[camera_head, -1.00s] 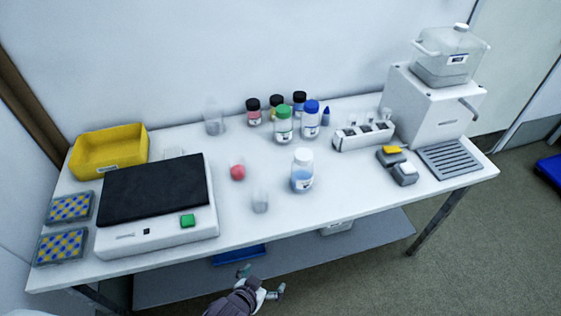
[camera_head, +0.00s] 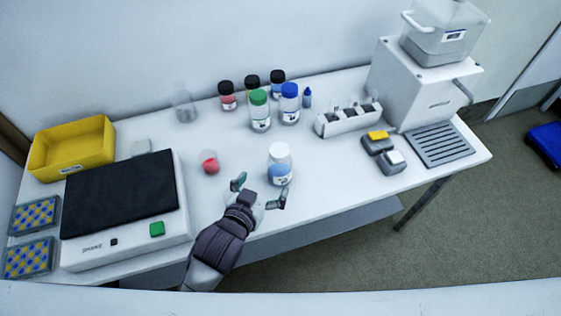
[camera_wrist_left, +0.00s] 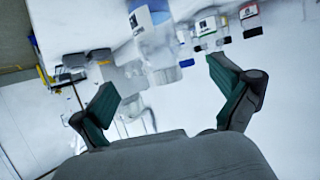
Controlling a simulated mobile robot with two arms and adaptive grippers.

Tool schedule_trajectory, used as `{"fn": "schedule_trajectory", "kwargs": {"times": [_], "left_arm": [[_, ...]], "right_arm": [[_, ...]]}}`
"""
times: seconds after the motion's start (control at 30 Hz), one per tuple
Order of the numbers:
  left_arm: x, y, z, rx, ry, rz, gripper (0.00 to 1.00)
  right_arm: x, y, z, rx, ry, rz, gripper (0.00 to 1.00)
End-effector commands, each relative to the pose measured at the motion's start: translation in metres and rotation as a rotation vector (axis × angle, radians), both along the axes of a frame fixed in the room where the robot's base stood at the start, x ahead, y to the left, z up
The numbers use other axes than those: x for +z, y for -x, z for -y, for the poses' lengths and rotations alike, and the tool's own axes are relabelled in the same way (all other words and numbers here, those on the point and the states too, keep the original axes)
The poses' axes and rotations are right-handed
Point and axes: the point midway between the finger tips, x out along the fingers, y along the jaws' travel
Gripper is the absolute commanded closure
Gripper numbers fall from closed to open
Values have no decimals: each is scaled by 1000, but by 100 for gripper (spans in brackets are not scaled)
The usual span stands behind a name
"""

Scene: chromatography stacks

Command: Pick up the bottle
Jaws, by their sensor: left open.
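A clear bottle with a white cap and blue liquid (camera_head: 280,165) stands upright near the front middle of the table. My left gripper (camera_head: 260,186) is open and empty at the table's front, just short of this bottle and slightly left of it. In the left wrist view, which looks upside down, a clear bottle with blue liquid (camera_wrist_left: 150,30) shows beyond the gap between the open fingers (camera_wrist_left: 170,100). Other bottles stand behind: one with a green cap (camera_head: 259,110), one with a blue cap (camera_head: 289,104), and several with black caps. My right gripper is not in view.
A shaker with a black top (camera_head: 122,194) and a yellow bin (camera_head: 73,147) are at left. A white rack (camera_head: 348,120), small grey blocks (camera_head: 383,152) and a dispenser (camera_head: 424,82) are at right.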

Motion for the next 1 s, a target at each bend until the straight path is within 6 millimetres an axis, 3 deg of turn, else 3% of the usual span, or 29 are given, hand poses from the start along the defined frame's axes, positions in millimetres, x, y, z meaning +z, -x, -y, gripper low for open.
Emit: {"fn": "schedule_trajectory", "kwargs": {"times": [0.03,0.1,0.2,0.33,0.57,0.77,1.0], "left_arm": [[-3,-11,5,0,1,3,0],[-8,-23,9,0,0,1,0],[-15,-37,15,0,2,2,0],[-19,-46,19,0,1,1,0],[-26,-67,27,0,1,1,0],[-37,-89,36,0,1,1,0],[-39,-92,38,0,1,1,0]], "right_arm": [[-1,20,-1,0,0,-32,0],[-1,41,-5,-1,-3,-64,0],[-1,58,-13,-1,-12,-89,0],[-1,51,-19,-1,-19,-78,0],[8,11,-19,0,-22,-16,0],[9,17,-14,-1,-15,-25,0],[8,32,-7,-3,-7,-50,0]]}}
